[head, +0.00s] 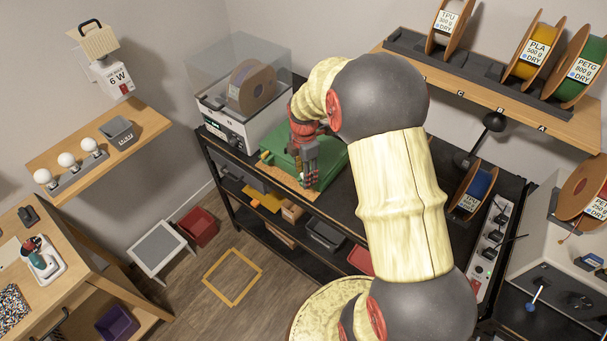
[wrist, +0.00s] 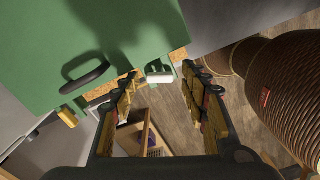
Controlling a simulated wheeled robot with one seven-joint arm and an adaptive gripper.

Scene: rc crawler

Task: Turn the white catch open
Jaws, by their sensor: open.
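The green case (wrist: 60,45) fills the upper left of the wrist view, with a black handle (wrist: 84,76) on its front edge. The white catch (wrist: 158,77) is a small pale bar on that edge, to the right of the handle. My gripper (wrist: 160,82) is open, with one finger on each side of the catch as seen in this view. I cannot tell whether either finger touches it. In the head view the green case (head: 333,156) lies on the black bench and my gripper (head: 306,172) is at its front edge. The catch is hidden there.
A yellow piece (wrist: 67,117) sticks out of the case's front edge, left of the handle. A white dryer box (head: 228,130) with a clear lid stands behind the case to the left. Bins (head: 325,234) sit on the shelf below.

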